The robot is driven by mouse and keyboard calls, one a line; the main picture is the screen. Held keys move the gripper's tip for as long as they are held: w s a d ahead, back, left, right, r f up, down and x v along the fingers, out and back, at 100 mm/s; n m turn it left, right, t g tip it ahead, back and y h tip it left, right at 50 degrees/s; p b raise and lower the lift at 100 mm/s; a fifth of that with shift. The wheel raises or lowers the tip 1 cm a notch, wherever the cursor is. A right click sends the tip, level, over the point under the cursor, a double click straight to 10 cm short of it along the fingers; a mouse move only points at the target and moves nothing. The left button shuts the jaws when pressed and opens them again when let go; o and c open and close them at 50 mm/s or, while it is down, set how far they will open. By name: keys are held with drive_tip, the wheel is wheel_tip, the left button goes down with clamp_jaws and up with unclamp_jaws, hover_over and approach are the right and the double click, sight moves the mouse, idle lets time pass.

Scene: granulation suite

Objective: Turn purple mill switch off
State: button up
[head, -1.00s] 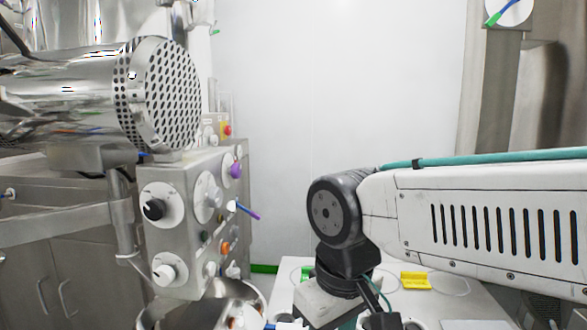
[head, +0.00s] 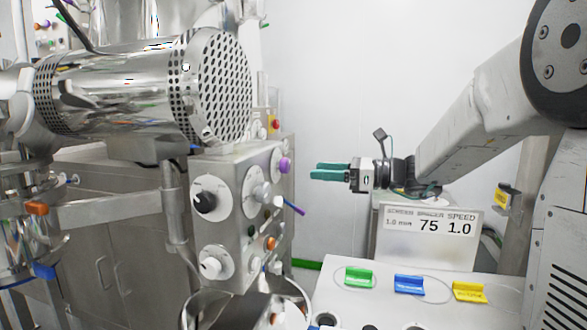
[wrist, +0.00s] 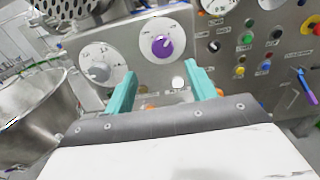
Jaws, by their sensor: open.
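The purple mill switch is a round purple knob on a white dial plate. In the head view the purple knob (head: 285,166) is on the right-hand face of the steel control box. In the wrist view the purple knob (wrist: 162,46) faces me at upper centre, its dial lettering too small to read. My gripper (head: 312,172) has teal fingers, open and empty, to the right of the knob and apart from it. In the wrist view the fingers of my gripper (wrist: 160,90) frame the panel just below the purple knob.
A blue-purple lever (head: 294,206) sticks out below. A perforated steel drum (head: 220,85) hangs above the box. A white table (head: 400,305) with coloured tags stands below my arm.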

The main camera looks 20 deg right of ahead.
sight(288, 167)
drive_tip(key=x, duration=0.7)
drive_tip(key=shift+w+a+r, duration=0.1)
drive_tip(key=shift+w+r, duration=0.05)
drive_tip(key=shift+w, duration=0.3)
drive_tip(key=shift+c, duration=0.4)
drive_tip(key=c, duration=0.9)
